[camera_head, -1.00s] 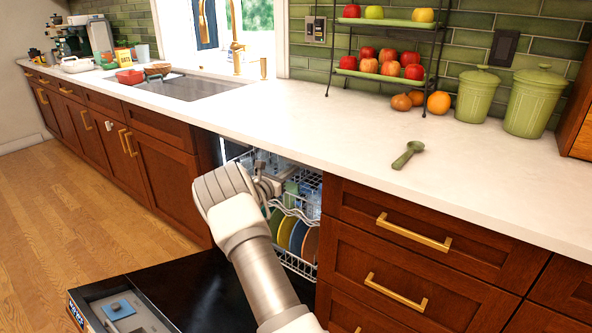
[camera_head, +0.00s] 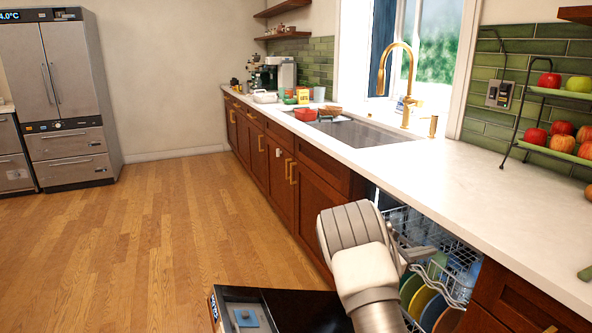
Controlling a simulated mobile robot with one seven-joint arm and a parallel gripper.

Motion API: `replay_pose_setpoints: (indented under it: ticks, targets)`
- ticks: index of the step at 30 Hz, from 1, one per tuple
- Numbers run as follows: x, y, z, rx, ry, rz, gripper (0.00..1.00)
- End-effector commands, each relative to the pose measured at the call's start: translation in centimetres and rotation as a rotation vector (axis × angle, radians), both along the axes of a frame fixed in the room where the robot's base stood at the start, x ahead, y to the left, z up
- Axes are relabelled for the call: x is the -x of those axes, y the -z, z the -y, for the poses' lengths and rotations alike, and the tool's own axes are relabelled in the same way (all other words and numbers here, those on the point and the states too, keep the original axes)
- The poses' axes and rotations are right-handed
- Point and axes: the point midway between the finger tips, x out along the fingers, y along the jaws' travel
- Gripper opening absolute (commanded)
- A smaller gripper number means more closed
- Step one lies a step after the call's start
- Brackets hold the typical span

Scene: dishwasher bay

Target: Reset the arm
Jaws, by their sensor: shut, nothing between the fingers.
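My gripper (camera_head: 418,254) shows small and grey just right of my pale wrist, in front of the open dishwasher's racks. Its fingers are partly hidden behind the wrist, and I see nothing held in it. My arm reaches up from the bottom edge over the lowered dishwasher door (camera_head: 285,300). The dishwasher rack (camera_head: 455,285) holds several colored plates (camera_head: 432,308) standing on edge.
The white counter (camera_head: 440,178) with a sink (camera_head: 365,133) runs along the right. A tiered fruit stand (camera_head: 552,93) stands at the far right. The wooden floor (camera_head: 165,230) on the left is clear up to the steel fridge (camera_head: 55,75).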

Motion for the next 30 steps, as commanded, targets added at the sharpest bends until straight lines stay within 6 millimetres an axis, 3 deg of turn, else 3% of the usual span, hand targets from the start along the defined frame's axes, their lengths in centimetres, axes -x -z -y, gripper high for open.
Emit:
replay_pose_setpoints:
  ticks: [1,6,14,23,30]
  targets:
    - [1.0,-1.4,0.2,-0.046,0.035,0.045,0.00]
    - [5.3,-4.8,-0.2,-0.235,0.172,0.208,0.00]
    - [12.0,-8.5,-2.4,-0.523,0.364,0.448,0.00]
    - [19.3,-11.7,-7.2,-0.849,0.557,0.705,0.00]
    - [24.9,-13.5,-12.1,-1.107,0.697,0.888,0.00]
